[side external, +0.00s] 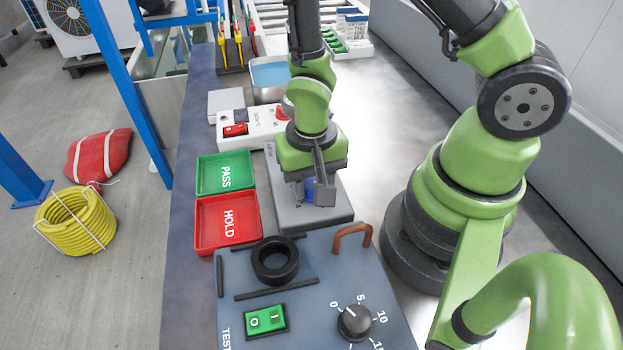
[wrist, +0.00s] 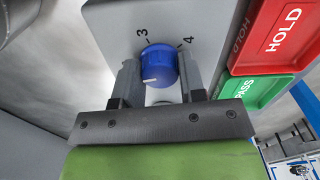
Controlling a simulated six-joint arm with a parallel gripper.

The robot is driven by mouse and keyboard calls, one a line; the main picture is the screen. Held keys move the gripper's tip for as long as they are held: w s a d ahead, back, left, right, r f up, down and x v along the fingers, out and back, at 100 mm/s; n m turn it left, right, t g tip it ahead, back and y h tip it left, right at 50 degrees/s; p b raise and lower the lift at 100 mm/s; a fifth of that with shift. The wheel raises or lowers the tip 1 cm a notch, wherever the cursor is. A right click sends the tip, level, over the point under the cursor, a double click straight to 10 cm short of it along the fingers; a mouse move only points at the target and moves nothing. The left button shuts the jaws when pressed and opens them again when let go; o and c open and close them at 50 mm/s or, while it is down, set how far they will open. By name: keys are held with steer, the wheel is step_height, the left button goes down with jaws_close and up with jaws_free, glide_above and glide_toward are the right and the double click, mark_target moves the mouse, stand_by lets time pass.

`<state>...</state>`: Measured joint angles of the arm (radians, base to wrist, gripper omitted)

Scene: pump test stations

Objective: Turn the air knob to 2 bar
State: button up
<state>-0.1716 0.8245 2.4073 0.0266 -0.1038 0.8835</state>
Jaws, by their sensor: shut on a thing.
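The blue air knob (wrist: 160,60) sits on a grey box (wrist: 112,22), with the numbers 3 and 4 beside it in the wrist view. A short white mark on the knob lies on its side toward my gripper's body; the number it points to is not visible. My gripper (wrist: 158,78) is shut on the knob, one finger on each side. In the side external view, my gripper (side external: 312,190) points down over the grey box (side external: 285,214), and only a bit of blue knob (side external: 308,188) shows between the fingers.
A green PASS tray (side external: 213,186) and a red HOLD tray (side external: 206,240) lie just left of the box. A test panel (side external: 310,300) with a black dial (side external: 354,323), a green switch (side external: 266,319) and a brown handle (side external: 354,237) stands in front. A white unit (side external: 258,140) stands behind.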

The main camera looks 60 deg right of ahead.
mark_target(311, 183)
steer(key=shift+m, duration=0.9)
steer(key=o, duration=0.9)
step_height(311, 183, up, 10)
